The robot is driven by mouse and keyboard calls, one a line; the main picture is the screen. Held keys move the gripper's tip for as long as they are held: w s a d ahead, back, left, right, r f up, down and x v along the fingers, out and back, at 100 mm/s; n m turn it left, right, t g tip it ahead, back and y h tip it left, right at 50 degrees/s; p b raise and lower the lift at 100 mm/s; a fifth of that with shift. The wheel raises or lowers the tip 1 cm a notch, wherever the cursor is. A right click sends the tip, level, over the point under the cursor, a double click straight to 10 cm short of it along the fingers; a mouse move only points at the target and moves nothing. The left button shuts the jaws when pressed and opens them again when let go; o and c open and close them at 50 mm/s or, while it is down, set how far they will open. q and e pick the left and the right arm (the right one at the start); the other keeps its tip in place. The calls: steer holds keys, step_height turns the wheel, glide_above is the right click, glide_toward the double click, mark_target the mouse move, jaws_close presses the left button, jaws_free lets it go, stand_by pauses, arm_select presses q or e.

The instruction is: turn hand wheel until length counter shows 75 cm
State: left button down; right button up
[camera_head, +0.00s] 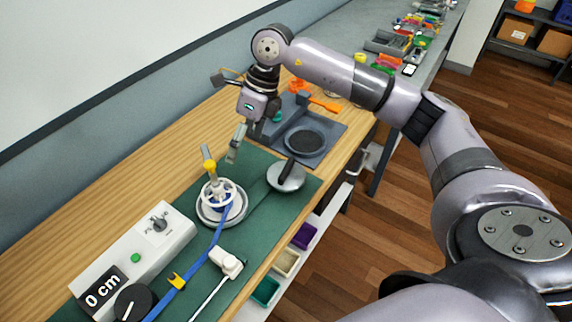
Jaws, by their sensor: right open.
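The length counter (103,290) is a black display on a white box at the lower left and reads 0 cm. A silver disc with an upright black handle (287,175), which looks like the hand wheel, sits at the right edge of the green mat. A white spoked reel (216,194) on a round base stands left of it, with a blue strap (196,268) running from it toward the counter. My right gripper (234,154) points down, open and empty, behind the reel and apart from the disc. My left gripper is not in view.
The white box (176,237) carries a small knob and a green button. A white clamp (226,262) lies near the front edge. A grey station with a round dark plate (305,141) stands beyond the mat. Open bins sit below the bench.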

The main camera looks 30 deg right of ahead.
mark_target(286, 167)
steer(key=d+r+m+h, duration=0.1)
steer(key=d+r+h, duration=0.25)
steer(key=d, duration=0.75)
steer(key=shift+g+h, duration=0.3)
steer(key=shift+h, duration=0.05)
step_height(286, 167, down, 18)
steer(key=p, duration=0.4)
steer(key=shift+s+d+p, duration=0.1)
steer(key=shift+s+p, duration=0.05)
steer(key=shift+p, duration=0.15)
steer(key=shift+c, duration=0.4)
steer(key=c, duration=1.1)
